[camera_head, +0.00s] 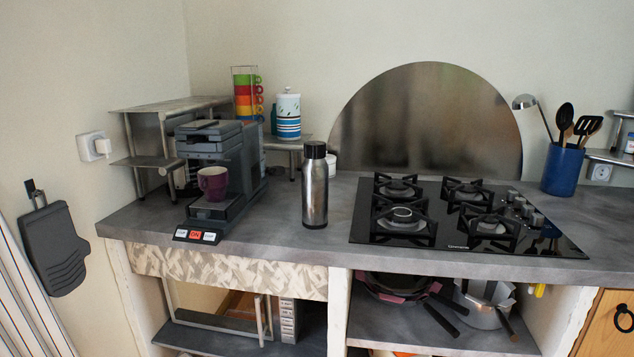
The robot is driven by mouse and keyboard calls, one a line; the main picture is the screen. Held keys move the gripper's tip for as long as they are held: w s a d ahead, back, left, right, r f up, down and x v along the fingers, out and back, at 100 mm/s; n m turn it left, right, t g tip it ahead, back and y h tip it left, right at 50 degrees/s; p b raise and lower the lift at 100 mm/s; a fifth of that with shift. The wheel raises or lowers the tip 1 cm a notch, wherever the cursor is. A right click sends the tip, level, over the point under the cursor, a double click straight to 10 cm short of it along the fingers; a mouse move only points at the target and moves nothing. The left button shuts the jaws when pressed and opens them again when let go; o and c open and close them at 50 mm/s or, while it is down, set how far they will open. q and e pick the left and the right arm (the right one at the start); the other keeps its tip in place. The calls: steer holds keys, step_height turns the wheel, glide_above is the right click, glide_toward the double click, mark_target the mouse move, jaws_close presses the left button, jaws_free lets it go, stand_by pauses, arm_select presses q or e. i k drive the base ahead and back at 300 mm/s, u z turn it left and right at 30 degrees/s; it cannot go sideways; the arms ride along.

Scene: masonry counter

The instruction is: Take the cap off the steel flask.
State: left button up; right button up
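The steel flask (314,195) stands upright on the grey counter, left of the gas hob. Its body is brushed metal with a dark band at the base. Its black cap (315,150) sits on top of the flask. Neither of my grippers shows in the head view.
Left of the flask stands a coffee machine (234,150) with a purple mug (213,183) on it. The black gas hob (450,240) lies to the right. The counter (290,240) in front of the flask is clear.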

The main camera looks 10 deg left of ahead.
mark_target(314, 173)
steer(key=k, duration=0.3)
steer(key=u, duration=1)
steer(key=i, duration=1.05)
steer(key=z, duration=0.55)
